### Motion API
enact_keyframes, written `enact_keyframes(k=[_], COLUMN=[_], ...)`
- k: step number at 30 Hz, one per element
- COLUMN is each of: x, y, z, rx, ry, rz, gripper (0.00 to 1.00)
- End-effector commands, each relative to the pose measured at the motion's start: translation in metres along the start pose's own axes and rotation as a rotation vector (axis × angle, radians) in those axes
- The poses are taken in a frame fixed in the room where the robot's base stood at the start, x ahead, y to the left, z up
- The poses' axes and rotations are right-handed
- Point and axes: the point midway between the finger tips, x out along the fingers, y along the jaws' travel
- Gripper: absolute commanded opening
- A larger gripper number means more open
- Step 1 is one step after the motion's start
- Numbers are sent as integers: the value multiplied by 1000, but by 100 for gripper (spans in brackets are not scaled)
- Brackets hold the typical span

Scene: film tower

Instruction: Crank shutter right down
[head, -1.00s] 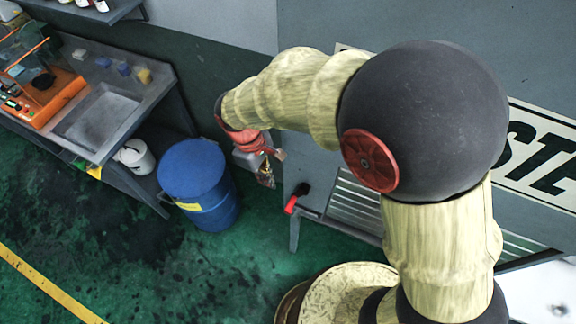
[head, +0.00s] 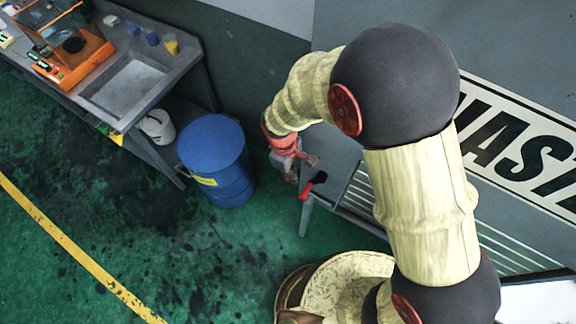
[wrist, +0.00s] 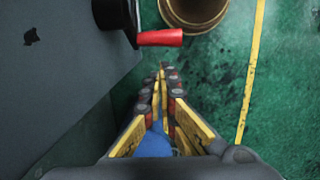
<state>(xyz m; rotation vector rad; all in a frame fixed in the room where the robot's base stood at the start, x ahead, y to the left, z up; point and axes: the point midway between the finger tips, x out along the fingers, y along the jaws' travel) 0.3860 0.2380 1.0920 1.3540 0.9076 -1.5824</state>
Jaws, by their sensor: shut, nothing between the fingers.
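The crank with a red handle (head: 305,193) sticks out from the grey wall cabinet, left of the slatted shutter (head: 505,258). In the wrist view the red crank handle (wrist: 160,37) lies level, joined to a black hub (wrist: 112,12) on its left. My gripper (head: 290,176) hangs just left of the crank in the head view. In the wrist view my gripper (wrist: 164,78) is shut and empty, its tips just below the handle in the picture and apparently apart from it. The shutter is partly hidden behind my arm.
A blue barrel (head: 212,142) stands close left of my gripper; some blue shows beneath the fingers in the wrist view (wrist: 154,146). A workbench with a sink (head: 122,85) and a white bucket (head: 155,125) are farther left. Green floor with a yellow line (head: 80,260) is open in front.

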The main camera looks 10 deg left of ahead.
Motion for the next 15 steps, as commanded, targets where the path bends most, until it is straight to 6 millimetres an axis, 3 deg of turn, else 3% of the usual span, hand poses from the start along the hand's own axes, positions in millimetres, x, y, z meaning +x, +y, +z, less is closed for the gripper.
enact_keyframes(k=[6,15], x=[13,16], y=[0,0], z=[15,17], rx=[2,0], ry=[1,2], rz=[0,1], gripper=[0,0])
